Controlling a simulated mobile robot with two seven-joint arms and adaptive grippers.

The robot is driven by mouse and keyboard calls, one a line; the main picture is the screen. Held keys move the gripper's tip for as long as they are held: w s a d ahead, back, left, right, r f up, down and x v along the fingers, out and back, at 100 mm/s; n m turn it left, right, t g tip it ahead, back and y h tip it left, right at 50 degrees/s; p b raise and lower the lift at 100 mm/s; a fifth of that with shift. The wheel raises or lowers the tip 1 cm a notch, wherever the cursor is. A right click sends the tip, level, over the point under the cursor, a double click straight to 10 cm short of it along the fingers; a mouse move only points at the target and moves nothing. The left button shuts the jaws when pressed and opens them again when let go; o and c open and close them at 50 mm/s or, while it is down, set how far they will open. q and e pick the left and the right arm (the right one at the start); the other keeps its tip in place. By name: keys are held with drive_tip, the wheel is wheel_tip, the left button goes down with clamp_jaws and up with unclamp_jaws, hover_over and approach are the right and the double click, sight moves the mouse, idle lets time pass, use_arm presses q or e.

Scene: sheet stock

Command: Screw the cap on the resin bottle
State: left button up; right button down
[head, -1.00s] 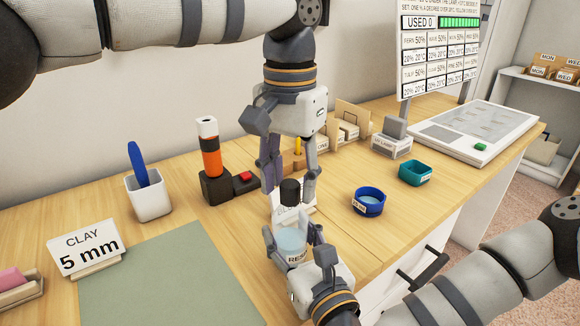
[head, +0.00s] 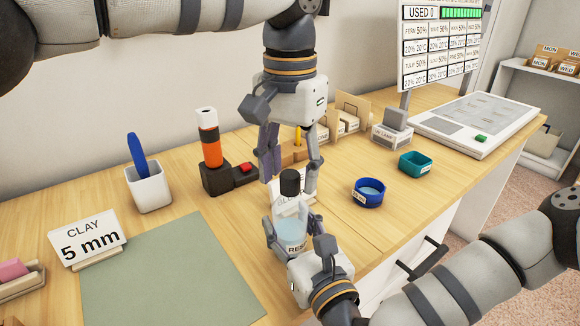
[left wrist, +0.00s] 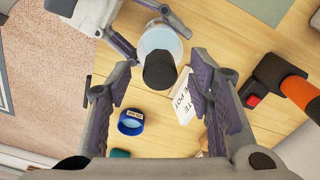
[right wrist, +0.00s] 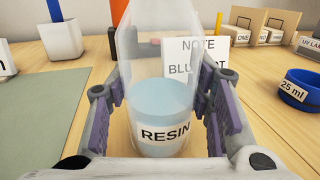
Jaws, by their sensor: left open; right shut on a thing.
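The clear resin bottle (head: 293,232) holds pale blue liquid and stands upright, labelled RESIN in the right wrist view (right wrist: 163,118). My right gripper (head: 291,238) is shut on the bottle's sides, one finger on each side. The black cap (head: 291,182) sits at the top of the bottle; it also shows in the left wrist view (left wrist: 160,70). I cannot tell how tightly it sits. My left gripper (head: 291,184) points down from above, open, with a finger on either side of the cap and clear of it. The cap is outside the right wrist view.
A white note card (right wrist: 205,55) stands behind the bottle. A blue ring-shaped dish (head: 369,194) and a teal tray (head: 415,164) lie to the right. An orange-and-black tool (head: 210,150) and a white cup (head: 149,190) stand left, behind a green mat (head: 165,275).

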use_arm(q)
drive_tip(key=shift+r, duration=0.1)
wheel_tip(320, 180, up, 12)
idle(0.4)
use_arm(e)
drive_tip(key=c, duration=0.7)
unclamp_jaws()
drive_tip(key=v, duration=1.2)
